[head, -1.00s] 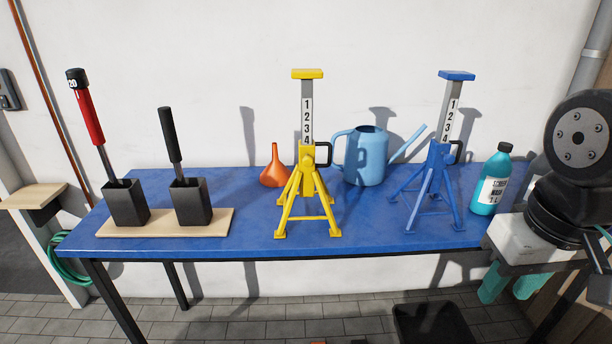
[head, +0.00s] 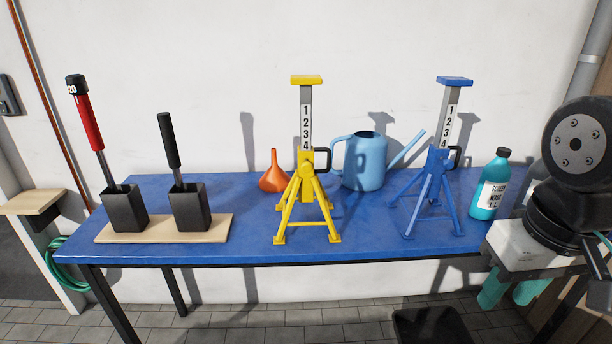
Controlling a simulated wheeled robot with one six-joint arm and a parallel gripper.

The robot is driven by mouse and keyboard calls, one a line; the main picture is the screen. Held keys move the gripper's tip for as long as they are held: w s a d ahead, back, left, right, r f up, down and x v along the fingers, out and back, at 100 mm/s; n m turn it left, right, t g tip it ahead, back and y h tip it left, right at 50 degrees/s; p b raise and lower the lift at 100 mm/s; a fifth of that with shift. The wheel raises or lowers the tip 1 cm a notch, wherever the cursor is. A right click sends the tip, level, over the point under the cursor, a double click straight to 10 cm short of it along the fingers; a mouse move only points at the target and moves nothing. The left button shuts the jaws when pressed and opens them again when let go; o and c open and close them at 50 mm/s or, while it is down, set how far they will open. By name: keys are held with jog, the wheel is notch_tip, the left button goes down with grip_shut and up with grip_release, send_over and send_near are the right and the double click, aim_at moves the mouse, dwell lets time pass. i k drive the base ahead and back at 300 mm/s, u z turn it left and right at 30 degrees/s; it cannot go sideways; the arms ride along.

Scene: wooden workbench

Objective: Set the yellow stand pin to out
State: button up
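The yellow stand (head: 306,205) stands upright on the blue bench, in the middle. Its grey post is raised, with a yellow top plate (head: 306,80) and a white strip numbered 1 to 4. A black D-shaped pin handle (head: 322,160) is at the right side of its yellow collar (head: 306,160). How deep the pin sits I cannot tell. A similar blue stand (head: 433,190) with its own black handle (head: 455,156) stands to the right. Part of my arm shows at the right edge; my gripper is not in view.
The blue bench (head: 250,215) also carries an orange funnel (head: 273,177), a light blue watering can (head: 364,160) and a teal bottle (head: 490,187). At left, a wooden board (head: 163,236) holds two black blocks with upright handles, one red (head: 90,125). The bench front is clear between board and yellow stand.

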aim_at(307, 167)
jog(key=z, duration=1.35)
jog(key=k, duration=1.05)
jog(key=u, duration=1.3)
jog(key=i, duration=0.5)
jog(key=u, duration=0.05)
